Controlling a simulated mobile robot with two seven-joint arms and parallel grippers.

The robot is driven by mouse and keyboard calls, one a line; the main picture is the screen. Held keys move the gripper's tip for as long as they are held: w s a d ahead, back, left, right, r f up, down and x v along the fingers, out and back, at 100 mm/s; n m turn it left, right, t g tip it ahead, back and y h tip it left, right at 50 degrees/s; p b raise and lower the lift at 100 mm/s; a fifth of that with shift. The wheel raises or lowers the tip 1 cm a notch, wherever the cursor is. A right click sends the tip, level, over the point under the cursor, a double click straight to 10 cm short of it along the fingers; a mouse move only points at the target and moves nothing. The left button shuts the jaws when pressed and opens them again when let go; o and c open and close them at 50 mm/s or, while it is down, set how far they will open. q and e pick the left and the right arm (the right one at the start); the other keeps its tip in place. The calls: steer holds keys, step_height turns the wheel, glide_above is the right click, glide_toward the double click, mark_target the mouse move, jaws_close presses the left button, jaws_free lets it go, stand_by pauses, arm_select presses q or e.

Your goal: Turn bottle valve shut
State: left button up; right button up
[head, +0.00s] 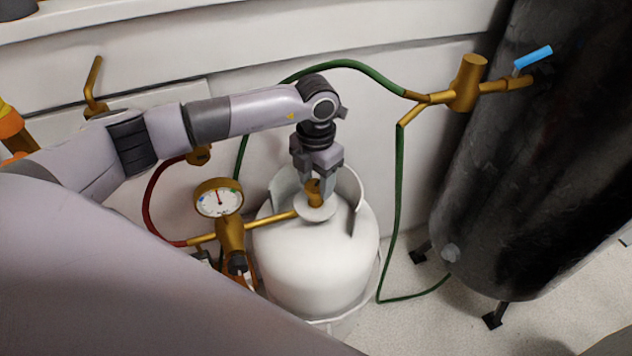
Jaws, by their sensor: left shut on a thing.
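A white gas bottle (313,262) stands upright in the middle of the head view, with a raised collar around its top. Its brass valve (315,197) sits at the top centre, inside the collar. My left gripper (315,193) points straight down from above and is shut on the valve's top. The fingers partly cover the valve, so how far it is turned cannot be seen. A brass regulator with a round pressure gauge (219,198) joins the valve by a brass pipe from the left. My right gripper is not in view.
A large black tank (530,170) stands on feet at the right, with a blue-handled tap (533,60). A green hose (398,190) loops behind and right of the bottle. A red hose (150,205) runs at the left.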

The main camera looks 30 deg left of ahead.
mark_target(316, 185)
arm_select(q)
steer(key=shift+m+b, duration=0.45)
steer(key=shift+m, duration=1.05)
steer(key=o, duration=1)
steer(key=shift+o, duration=0.2)
steer(key=shift+r, duration=3.65)
